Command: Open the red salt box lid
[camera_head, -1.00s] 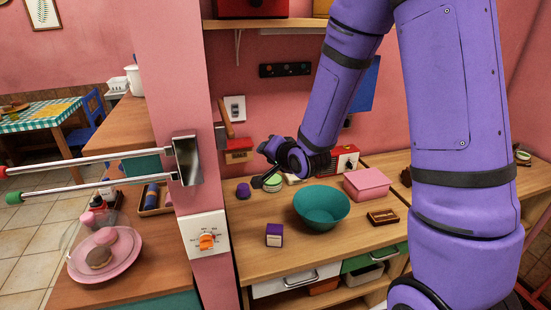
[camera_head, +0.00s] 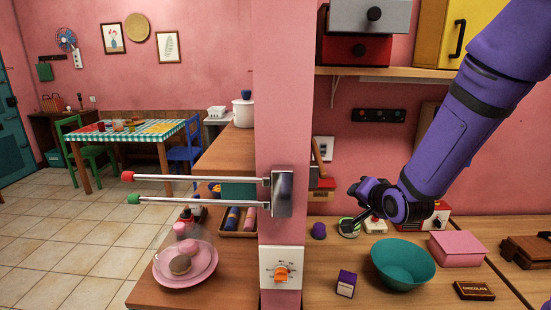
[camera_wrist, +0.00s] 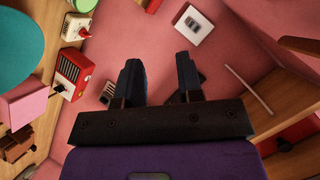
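A small red box (camera_head: 321,189), which looks like the salt box, is on the pink wall just right of the pillar, partly hidden by it. A slanted brown wooden piece (camera_head: 317,150) rises above it; I cannot tell whether it is the lid. My gripper (camera_head: 357,192) is to the right of the box, apart from it, pointing left. In the wrist view, its two dark fingers (camera_wrist: 160,78) are spread with nothing between them. I cannot make out the salt box in the wrist view.
A pillar (camera_head: 283,100) with protruding rods (camera_head: 200,190) stands left of the box. The counter below holds a teal bowl (camera_head: 403,262), a pink box (camera_head: 456,248) and a purple box (camera_head: 346,283). A shelf (camera_head: 365,72) is above. A red radio (camera_wrist: 71,70) shows in the wrist view.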

